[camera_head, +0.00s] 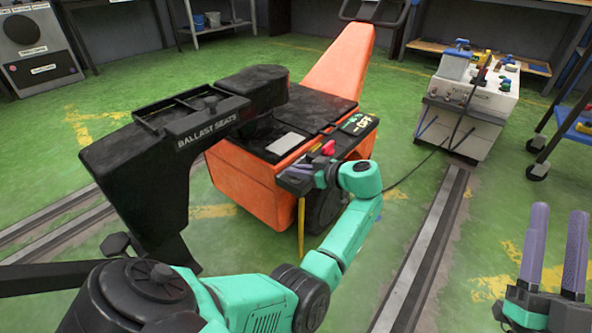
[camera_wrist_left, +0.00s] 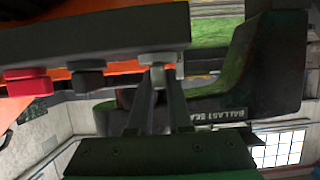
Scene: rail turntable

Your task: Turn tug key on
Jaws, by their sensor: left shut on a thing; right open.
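The orange tug (camera_head: 240,188) stands in the middle of the head view, with a small dark control panel on its near right corner. My left gripper (camera_head: 312,174) is at that panel, and its arm comes in from below. In the left wrist view its two fingers (camera_wrist_left: 157,92) are shut on a small pale grey key (camera_wrist_left: 158,60) under the panel edge (camera_wrist_left: 100,38). A black knob (camera_wrist_left: 90,76) and a red knob (camera_wrist_left: 28,82) sit beside the key. The key's turn angle is hard to tell. My right gripper (camera_head: 556,245) is open and empty at the lower right.
A black arm-like frame marked BALLAST SEATS (camera_head: 140,165) stands close left of the tug. A grey cabinet (camera_head: 465,115) with tools and a cable stands at the back right, and a blue cart (camera_head: 575,125) at the right edge. Rails cross the green floor.

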